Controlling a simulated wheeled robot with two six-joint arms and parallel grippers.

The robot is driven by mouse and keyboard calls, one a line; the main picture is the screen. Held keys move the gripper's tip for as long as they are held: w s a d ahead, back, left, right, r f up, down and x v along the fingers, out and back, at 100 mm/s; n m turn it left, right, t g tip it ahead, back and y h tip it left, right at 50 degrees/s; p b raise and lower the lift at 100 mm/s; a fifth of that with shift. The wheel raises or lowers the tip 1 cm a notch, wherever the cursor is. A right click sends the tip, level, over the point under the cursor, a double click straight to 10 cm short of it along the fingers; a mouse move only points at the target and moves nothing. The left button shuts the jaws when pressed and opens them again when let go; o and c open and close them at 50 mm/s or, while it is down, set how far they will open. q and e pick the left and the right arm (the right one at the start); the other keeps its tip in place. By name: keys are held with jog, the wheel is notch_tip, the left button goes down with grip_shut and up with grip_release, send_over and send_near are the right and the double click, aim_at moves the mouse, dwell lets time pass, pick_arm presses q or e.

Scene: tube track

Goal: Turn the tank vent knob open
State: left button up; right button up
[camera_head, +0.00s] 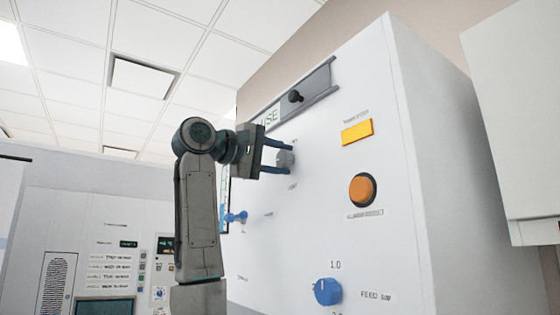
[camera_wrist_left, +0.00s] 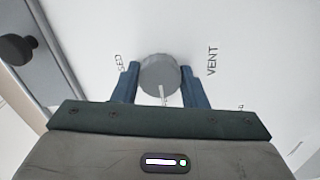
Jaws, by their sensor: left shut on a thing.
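The tank vent knob is a round grey knob (camera_wrist_left: 160,74) on the white panel. In the left wrist view it sits between my fingers, with a light pointer line on its face and the word VENT printed to its right. Lettering ending in "SED" is on its left. In the head view the knob (camera_head: 285,158) is at the fingertips. My left gripper (camera_head: 278,156) is shut on the knob, its two blue fingers on either side; they also show in the left wrist view (camera_wrist_left: 160,88). My right gripper is not in view.
The white cabinet (camera_head: 400,230) carries a black knob (camera_head: 295,96) on a grey strip, a yellow rectangle (camera_head: 357,132), an orange button (camera_head: 362,189) and a blue feed knob (camera_head: 327,291). A blue valve handle (camera_head: 236,217) is left. A control panel (camera_head: 110,250) stands further left.

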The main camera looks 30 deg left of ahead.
pick_arm(q)
jog(key=o, duration=1)
jog(key=shift+a, duration=0.15)
jog(key=shift+s, duration=0.15)
jog(key=shift+s+a, duration=0.1)
jog(key=shift+s, duration=0.15)
jog(key=shift+b+v, duration=2)
jog(key=shift+v, duration=3.05)
jog(key=shift+f, duration=0.1)
